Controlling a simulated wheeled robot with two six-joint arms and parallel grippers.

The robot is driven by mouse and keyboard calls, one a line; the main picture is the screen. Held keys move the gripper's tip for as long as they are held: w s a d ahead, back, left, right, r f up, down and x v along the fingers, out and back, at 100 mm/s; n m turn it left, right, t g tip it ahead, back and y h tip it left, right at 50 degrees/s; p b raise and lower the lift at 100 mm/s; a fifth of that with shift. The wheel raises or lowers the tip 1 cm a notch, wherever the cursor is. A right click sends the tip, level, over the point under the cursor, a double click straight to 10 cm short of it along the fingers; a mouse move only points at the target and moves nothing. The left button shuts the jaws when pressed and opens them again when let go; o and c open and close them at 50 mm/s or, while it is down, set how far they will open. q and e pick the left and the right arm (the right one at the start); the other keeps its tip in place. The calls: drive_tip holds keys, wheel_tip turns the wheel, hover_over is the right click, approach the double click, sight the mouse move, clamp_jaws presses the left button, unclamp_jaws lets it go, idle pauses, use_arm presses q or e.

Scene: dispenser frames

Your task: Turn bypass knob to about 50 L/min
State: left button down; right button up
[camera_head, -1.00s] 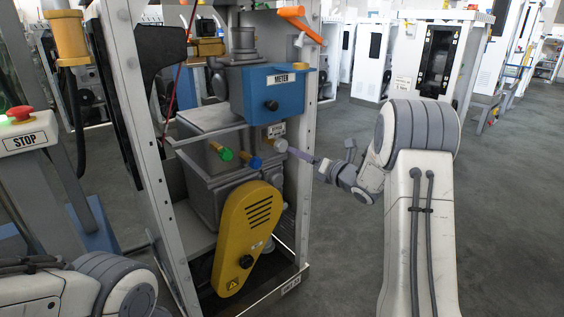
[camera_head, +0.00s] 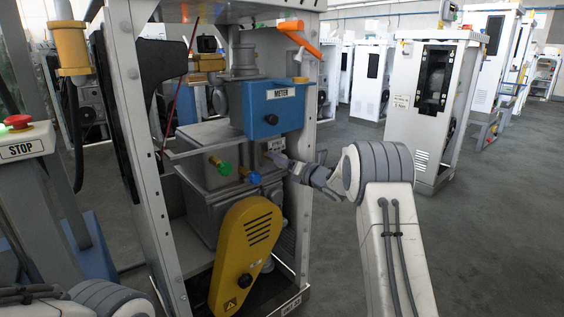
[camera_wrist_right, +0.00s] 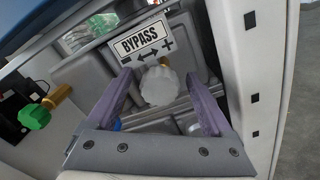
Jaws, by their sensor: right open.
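The BYPASS label (camera_wrist_right: 145,42), with minus and plus signs and a double arrow, sits above the pale grey bypass knob (camera_wrist_right: 160,86) in the right wrist view. My right gripper (camera_wrist_right: 158,79) is open, with one purple finger to each side of the knob and gaps visible on both sides. In the head view the right gripper (camera_head: 279,160) reaches in from the right to just below the small bypass label (camera_head: 274,144); the knob is mostly hidden there. My left gripper is out of view; only part of the left arm shows at lower left.
A green knob (camera_head: 223,166) and a blue knob (camera_head: 251,176) stand left of the bypass knob. A blue METER box (camera_head: 277,107) is above and a yellow cover (camera_head: 246,250) below. The white cabinet post (camera_head: 304,200) stands close to my right arm.

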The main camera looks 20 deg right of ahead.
clamp_jaws()
drive_tip(key=shift+m, duration=0.3)
